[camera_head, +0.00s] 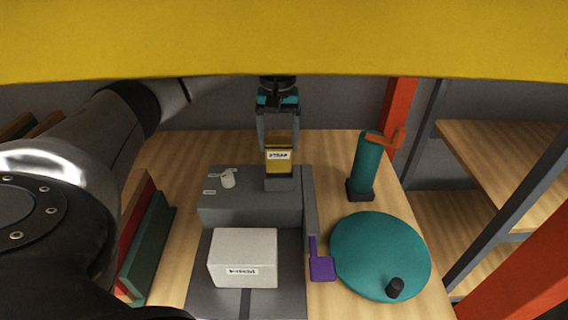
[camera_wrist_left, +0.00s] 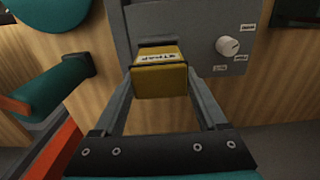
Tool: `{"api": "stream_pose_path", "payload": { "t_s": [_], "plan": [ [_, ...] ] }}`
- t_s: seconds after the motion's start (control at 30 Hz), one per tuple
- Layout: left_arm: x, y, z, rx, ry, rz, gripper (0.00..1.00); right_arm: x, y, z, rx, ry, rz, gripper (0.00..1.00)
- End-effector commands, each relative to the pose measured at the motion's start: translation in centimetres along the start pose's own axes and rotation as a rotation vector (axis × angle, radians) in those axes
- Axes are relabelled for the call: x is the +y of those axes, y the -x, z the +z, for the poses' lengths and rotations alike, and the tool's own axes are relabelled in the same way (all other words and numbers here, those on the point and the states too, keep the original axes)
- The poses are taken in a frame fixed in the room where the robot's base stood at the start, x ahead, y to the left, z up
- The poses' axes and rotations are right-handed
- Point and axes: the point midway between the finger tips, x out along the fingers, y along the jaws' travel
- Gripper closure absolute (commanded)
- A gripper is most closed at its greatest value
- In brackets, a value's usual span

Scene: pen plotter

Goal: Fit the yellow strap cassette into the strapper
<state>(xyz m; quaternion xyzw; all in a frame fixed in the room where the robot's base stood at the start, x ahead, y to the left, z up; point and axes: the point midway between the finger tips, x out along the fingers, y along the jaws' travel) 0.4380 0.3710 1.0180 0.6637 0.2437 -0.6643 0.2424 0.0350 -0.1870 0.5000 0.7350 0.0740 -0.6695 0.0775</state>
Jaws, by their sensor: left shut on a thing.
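The yellow cassette (camera_head: 278,159), labelled STRAP, is upright at the back right of the grey strapper (camera_head: 250,208). My left gripper (camera_head: 278,146) comes down from above and is shut on the cassette, a finger on each side. In the left wrist view the cassette (camera_wrist_left: 160,82) sits between the two fingers, against the strapper's grey face (camera_wrist_left: 197,30). A dark edge, perhaps of an opening, shows at the cassette's far end. I cannot tell how far in the cassette is. My right gripper is out of view.
A white labelled box (camera_head: 243,258) sits at the strapper's front. A white knob (camera_head: 228,179) is on its top, a purple lever (camera_head: 322,268) at its right. A teal disc (camera_head: 380,255) and a teal cylinder (camera_head: 367,162) stand right. Books (camera_head: 148,245) stand left.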

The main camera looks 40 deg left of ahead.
Motion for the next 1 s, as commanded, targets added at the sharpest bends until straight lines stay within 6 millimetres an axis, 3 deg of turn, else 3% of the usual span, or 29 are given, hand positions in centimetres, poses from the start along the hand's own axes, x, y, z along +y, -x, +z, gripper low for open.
{"api": "stream_pose_path", "payload": {
  "t_s": [0.43, 0.83, 0.87, 1.0],
  "plan": [
    [0.1, -4.9, 0.1, -0.001, -0.002, 0.001, 0.86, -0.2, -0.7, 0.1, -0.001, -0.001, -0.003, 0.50],
    [0.1, -5.5, 0.0, 0.001, -0.002, 0.002, 0.86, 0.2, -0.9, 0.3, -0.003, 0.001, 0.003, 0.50],
    [0.1, -5.4, 0.0, 0.000, -0.002, 0.002, 0.22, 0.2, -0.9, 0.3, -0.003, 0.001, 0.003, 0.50],
    [0.1, -5.3, 0.0, 0.000, -0.002, 0.001, 0.06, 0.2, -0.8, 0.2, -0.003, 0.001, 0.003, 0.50]
  ]
}}
